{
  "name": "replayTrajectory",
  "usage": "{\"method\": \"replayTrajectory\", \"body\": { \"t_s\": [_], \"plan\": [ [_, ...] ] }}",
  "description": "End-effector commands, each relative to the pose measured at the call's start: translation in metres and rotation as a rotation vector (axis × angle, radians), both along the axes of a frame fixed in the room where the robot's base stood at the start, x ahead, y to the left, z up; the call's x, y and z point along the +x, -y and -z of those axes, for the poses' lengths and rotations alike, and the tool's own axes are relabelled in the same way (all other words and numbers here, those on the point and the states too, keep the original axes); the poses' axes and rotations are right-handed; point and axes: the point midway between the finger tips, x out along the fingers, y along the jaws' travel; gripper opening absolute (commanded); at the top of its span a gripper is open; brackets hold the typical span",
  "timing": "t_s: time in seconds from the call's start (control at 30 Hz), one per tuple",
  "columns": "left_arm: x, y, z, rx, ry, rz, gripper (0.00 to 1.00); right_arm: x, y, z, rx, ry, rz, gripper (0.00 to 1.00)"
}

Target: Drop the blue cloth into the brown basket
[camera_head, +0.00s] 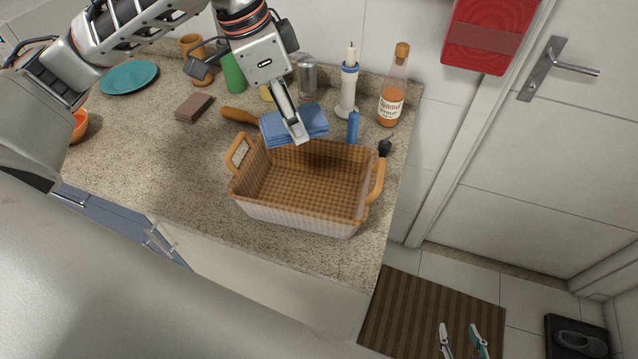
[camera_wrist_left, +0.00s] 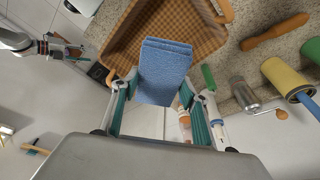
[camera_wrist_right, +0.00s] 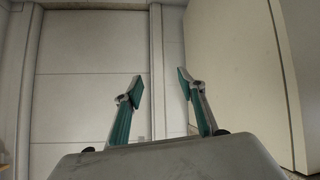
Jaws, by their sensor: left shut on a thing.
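The folded blue cloth (camera_head: 294,124) is held in my left gripper (camera_head: 297,135), at the back rim of the brown basket (camera_head: 300,213) in the head view. In the left wrist view the cloth (camera_wrist_left: 165,72) lies between the fingers of my left gripper (camera_wrist_left: 158,105), with the basket's checked inside (camera_wrist_left: 118,48) behind it. The basket looks empty; part of its back rim is hidden by the cloth and gripper. My right gripper (camera_head: 461,342) is open and empty, low at the right over the floor; its spread fingers show in the right wrist view (camera_wrist_right: 161,90).
A wooden-handled item (camera_head: 238,115) lies left of the cloth. The counter left of the basket is mostly clear.

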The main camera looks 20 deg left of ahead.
Motion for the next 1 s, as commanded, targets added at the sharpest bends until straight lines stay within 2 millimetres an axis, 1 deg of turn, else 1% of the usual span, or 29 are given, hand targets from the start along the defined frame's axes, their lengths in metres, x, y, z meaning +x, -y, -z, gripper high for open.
{"method": "replayTrajectory", "body": {
  "t_s": [0.17, 0.33, 0.37, 0.4, 0.5, 0.6, 0.67, 0.73, 0.9, 1.0],
  "plan": [
    [0.0, 0.0, 0.006, 0.0, -0.001, 0.005, 0.24, 0.0, -0.003, 0.0, 0.006, 0.0, 0.003, 0.4],
    [-0.001, 0.0, 0.022, -0.002, -0.004, 0.004, 0.24, 0.0, -0.008, -0.001, 0.015, -0.001, 0.003, 0.4],
    [0.0, 0.0, 0.026, -0.001, 0.001, 0.004, 0.24, 0.0, -0.009, 0.006, 0.017, -0.002, 0.005, 0.4],
    [0.0, 0.001, 0.032, -0.002, 0.002, 0.004, 0.24, 0.001, -0.011, 0.011, 0.023, 0.003, 0.005, 0.4],
    [0.0, 0.001, 0.043, -0.002, 0.002, 0.005, 0.24, 0.004, -0.023, 0.014, 0.04, 0.02, -0.009, 0.4],
    [0.0, 0.0, 0.05, -0.002, 0.003, 0.004, 0.24, 0.01, -0.035, 0.007, 0.055, 0.054, -0.035, 0.4],
    [0.0, 0.0, 0.053, -0.002, 0.003, 0.004, 0.24, 0.014, -0.035, 0.007, 0.053, 0.067, -0.041, 0.4],
    [0.0, 0.0, 0.056, -0.002, 0.003, 0.003, 0.24, 0.015, -0.032, 0.013, 0.049, 0.068, -0.04, 0.4],
    [0.0, 0.0, 0.06, -0.001, 0.001, 0.004, 0.24, 0.012, -0.028, 0.027, 0.041, 0.054, -0.038, 0.4],
    [0.0, 0.0, 0.06, -0.002, 0.003, 0.003, 0.24, 0.01, -0.027, 0.031, 0.039, 0.048, -0.038, 0.4]
  ]
}}
